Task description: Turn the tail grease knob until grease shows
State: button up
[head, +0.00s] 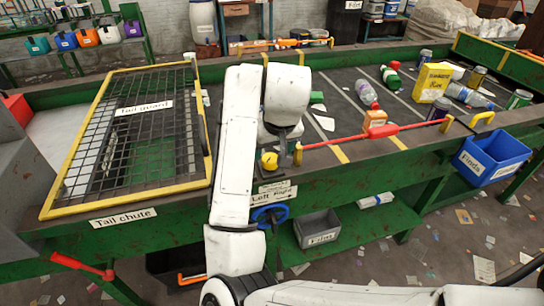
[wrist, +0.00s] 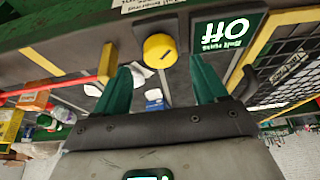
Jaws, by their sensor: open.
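The knob appears beyond the fingertips; I cannot tell the exact gap. A white label (wrist: 140,4) beside the knob is cut off and upside down. No grease can be made out.
A dark "Off" sign (wrist: 228,32) is beside the knob. A blue handwheel (head: 270,216) sits lower on the frame, under a "Left Right" label. The yellow-edged tail guard (head: 203,110) is on the left; a red bar (head: 375,134) crosses the belt on the right.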

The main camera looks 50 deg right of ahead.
aim_at(270, 158)
jog(key=shift+x, duration=1.95)
jog(key=c, duration=1)
jog(key=shift+c, duration=0.2)
jog(key=shift+w+m, duration=0.1)
jog(key=shift+m, duration=0.3)
jog(key=m+h, duration=0.1)
jog(key=m, duration=0.1)
jog(key=shift+a+m+g+p, duration=0.1)
jog(key=shift+m+g+p, duration=0.2)
jog(key=shift+g+p, duration=0.1)
jog(key=shift+w+m+g+h, duration=0.1)
jog(key=shift+m+g+h, duration=0.35)
jog(key=shift+m, duration=1.15)
